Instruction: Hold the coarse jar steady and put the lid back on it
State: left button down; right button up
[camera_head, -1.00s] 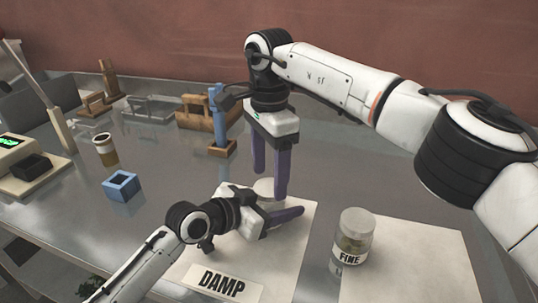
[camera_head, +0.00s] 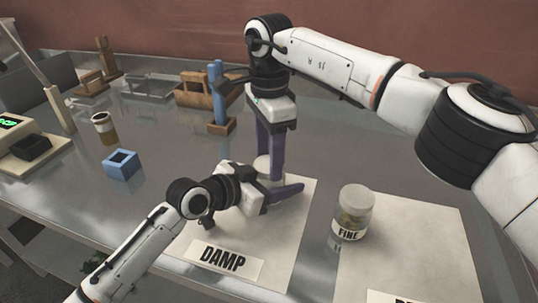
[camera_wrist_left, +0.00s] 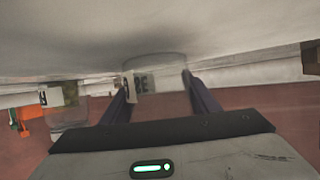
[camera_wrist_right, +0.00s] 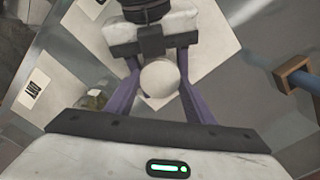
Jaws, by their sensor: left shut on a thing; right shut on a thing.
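The coarse jar (camera_wrist_left: 158,78), clear with a partly visible label, stands on the mat marked DAMP. My left gripper (camera_head: 274,184) is shut around it from the side. In the left wrist view the jar shows upside down between the purple fingers. My right gripper (camera_head: 269,164) points straight down above the jar and is shut on the pale round lid (camera_wrist_right: 160,78). In the head view the lid is at jar-top height, partly covered by the fingers. I cannot tell whether lid and rim touch.
Bare table lies between.

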jog(key=m, duration=0.5)
jog(key=shift+m, duration=0.3)
jog(key=o, duration=1.2)
jog(key=shift+c, duration=0.2)
jog(key=shift+s, duration=0.1)
jog(key=shift+r, duration=2.3)
jog(key=shift+r+n, duration=1.1)
jog(key=shift+r, duration=0.65)
jog(key=shift+c, duration=0.3)
